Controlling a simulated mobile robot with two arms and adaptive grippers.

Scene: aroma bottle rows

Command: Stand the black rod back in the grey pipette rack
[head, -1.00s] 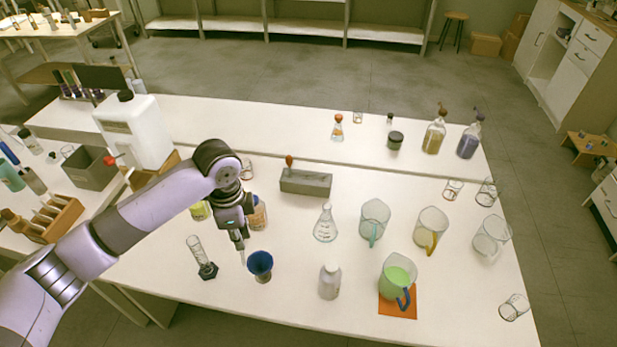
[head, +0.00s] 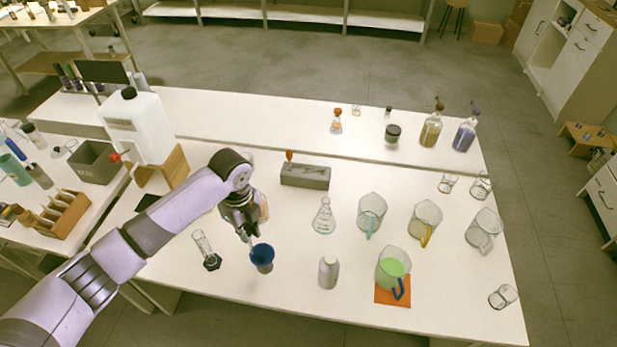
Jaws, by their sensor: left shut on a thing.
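The grey pipette rack (head: 305,177) is a long block behind the middle of the front table. One orange-topped pipette (head: 289,156) stands upright at its left end. My left gripper (head: 250,236) points down over the table, left of and nearer than the rack, just behind the blue funnel-like cup (head: 262,256). It is shut on a slim thing, taken as the black rod, mostly hidden by the fingers. No other black rod shows lying on the table. My right gripper is out of view.
A measuring cylinder (head: 206,251) stands left of the blue cup. An amber bottle is partly hidden behind my gripper. The table just in front of the rack is clear.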

